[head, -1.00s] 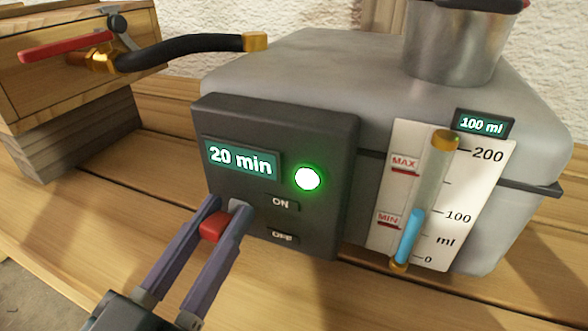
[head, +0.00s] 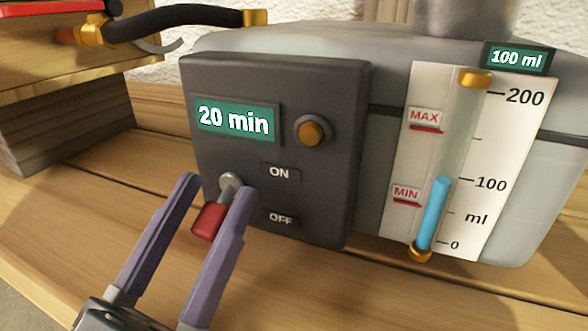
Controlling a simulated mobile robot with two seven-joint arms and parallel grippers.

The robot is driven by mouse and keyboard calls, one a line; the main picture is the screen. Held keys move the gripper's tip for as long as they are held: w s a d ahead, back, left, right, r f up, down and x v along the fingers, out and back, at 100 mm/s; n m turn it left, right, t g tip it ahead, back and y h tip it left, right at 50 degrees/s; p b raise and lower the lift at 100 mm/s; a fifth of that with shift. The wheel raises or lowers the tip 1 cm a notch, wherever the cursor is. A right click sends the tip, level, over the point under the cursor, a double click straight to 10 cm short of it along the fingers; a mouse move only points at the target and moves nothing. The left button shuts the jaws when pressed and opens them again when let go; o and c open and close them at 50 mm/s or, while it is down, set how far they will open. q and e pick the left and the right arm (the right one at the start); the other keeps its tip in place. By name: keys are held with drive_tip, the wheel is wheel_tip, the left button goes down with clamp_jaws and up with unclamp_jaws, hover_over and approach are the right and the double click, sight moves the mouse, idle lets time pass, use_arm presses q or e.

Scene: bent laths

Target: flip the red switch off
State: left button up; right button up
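The red switch (head: 208,221) is a short lever with a red tip on a grey pivot. It sits on the dark control panel (head: 330,200) and points down, on the side of the OFF label (head: 281,219). The round light (head: 312,131) on the panel is a dull amber, not lit. My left gripper (head: 218,185) has its two purple fingers on either side of the lever. The fingers look apart, with a gap on the left of the red tip; the right finger overlaps the tip's edge in view. My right gripper is not in view.
The panel is on a grey tank (head: 400,50). The panel display (head: 236,119) reads 20 min. A gauge (head: 431,215) at right shows blue liquid near 100 ml. A black hose (head: 180,20) and wooden box (head: 40,75) are at upper left. Bare planks (head: 80,220) lie at left.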

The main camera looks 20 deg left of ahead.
use_arm(q)
drive_tip(key=shift+o, duration=0.2)
drive_tip(key=b+v, duration=0.1)
drive_tip(key=v, duration=0.9)
